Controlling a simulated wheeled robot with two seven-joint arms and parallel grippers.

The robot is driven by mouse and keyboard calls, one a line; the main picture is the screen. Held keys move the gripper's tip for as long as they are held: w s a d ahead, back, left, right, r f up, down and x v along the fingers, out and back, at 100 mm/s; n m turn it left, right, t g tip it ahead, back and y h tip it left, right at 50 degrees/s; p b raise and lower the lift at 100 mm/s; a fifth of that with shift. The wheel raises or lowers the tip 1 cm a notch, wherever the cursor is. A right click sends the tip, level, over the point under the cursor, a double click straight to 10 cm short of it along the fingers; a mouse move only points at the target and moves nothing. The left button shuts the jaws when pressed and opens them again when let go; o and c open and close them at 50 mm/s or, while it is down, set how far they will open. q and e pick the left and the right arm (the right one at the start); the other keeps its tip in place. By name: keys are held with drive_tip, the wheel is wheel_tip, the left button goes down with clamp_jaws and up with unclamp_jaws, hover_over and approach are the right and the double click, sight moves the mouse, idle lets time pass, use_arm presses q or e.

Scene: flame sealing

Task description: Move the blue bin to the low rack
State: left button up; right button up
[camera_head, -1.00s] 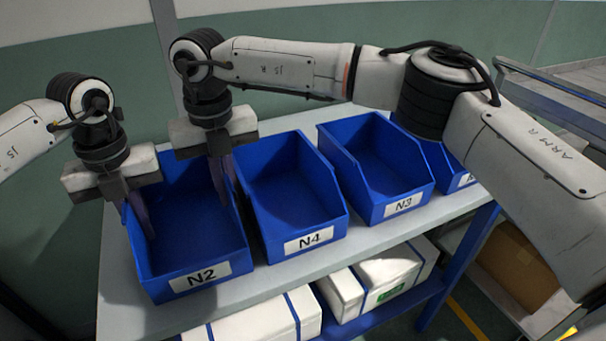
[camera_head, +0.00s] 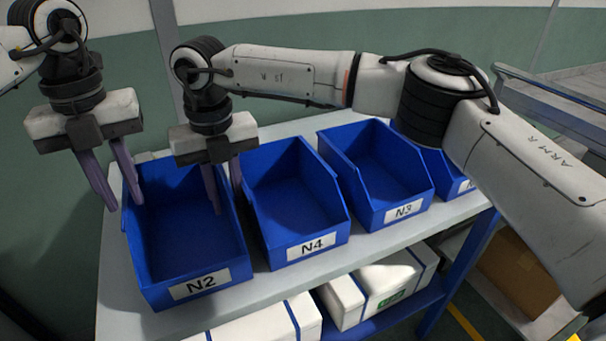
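The blue bin labelled N2 (camera_head: 196,262) stands upright and empty on the left end of the light shelf top. My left gripper (camera_head: 125,207) is at its left side with its fingers apart, one outside the left wall and the other close to the rim or just inside. My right gripper (camera_head: 226,202) is at the right wall of N2, fingers apart, one inside the bin and the other near the gap to bin N4 (camera_head: 300,205). Whether the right fingers touch the wall is unclear. The lower shelf (camera_head: 432,300) of the rack shows below, holding white boxes.
Blue bin N3 (camera_head: 400,190) and another blue bin (camera_head: 452,178) stand to the right of N4. White boxes (camera_head: 372,288) fill much of the visible lower shelf. A cardboard box (camera_head: 515,272) and a metal cart (camera_head: 560,105) are at the right.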

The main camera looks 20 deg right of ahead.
use_arm(q)
wheel_tip(320, 180, up, 2)
drive_tip(key=shift+r, duration=0.15)
use_arm(e)
drive_tip(key=shift+r, duration=0.15)
wheel_tip(320, 180, up, 12)
drive_tip(key=shift+f, duration=0.1)
idle(0.4)
